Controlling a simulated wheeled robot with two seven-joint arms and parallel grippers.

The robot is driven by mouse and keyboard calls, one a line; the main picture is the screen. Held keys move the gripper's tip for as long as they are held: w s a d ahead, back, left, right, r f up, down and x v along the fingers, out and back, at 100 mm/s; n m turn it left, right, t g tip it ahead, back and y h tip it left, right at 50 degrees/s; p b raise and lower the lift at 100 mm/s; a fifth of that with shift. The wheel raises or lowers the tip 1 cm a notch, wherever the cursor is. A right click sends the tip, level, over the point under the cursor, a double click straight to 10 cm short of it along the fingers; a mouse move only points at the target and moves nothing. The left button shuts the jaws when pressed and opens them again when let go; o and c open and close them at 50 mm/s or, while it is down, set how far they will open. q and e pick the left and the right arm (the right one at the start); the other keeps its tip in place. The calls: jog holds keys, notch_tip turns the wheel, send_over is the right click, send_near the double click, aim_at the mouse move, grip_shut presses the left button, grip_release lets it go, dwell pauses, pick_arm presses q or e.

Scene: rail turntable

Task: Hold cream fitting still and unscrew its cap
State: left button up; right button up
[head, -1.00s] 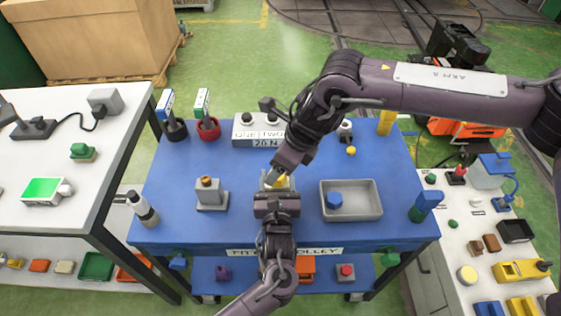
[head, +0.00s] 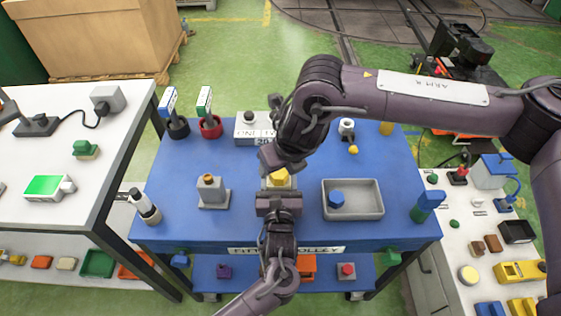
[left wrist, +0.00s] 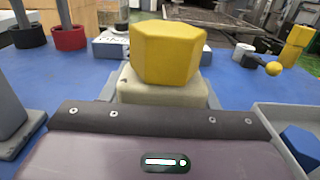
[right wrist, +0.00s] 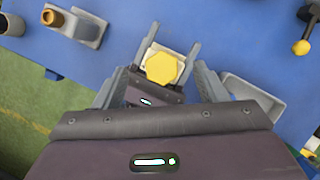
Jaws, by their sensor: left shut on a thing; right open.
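The cream fitting (left wrist: 165,85) stands upright on the blue trolley top, with a yellow hexagonal cap (left wrist: 170,52) seated on it. The cap also shows in the head view (head: 281,178) and in the right wrist view (right wrist: 162,68). My left gripper (head: 279,194) is shut on the cream fitting from the near side, below the cap. My right gripper (head: 281,163) is open just above and behind the cap. In the right wrist view its fingers lie either side of the cap with gaps, apart from it. The fitting's lower part is hidden by my left gripper.
A grey tray (head: 352,212) holding a blue hexagonal piece (head: 336,200) is to the right. A grey block with a brown-topped fitting (head: 209,190) is to the left. A labelled box (head: 252,130) and red and black holders stand behind. Blue surface between them is clear.

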aim_at(281, 174)
pick_arm(q)
jog(key=shift+f, duration=0.1)
pick_arm(e)
jog(key=shift+f, duration=0.15)
jog(key=shift+f, duration=1.9)
jog(key=shift+c, duration=0.3)
jog(key=c, duration=1.2)
jog(key=shift+w+d+n+y, duration=0.1)
jog(key=shift+n+y, duration=0.2)
jog(key=shift+n, duration=0.3)
jog(key=shift+r, duration=1.65)
jog(key=shift+r, duration=2.4)
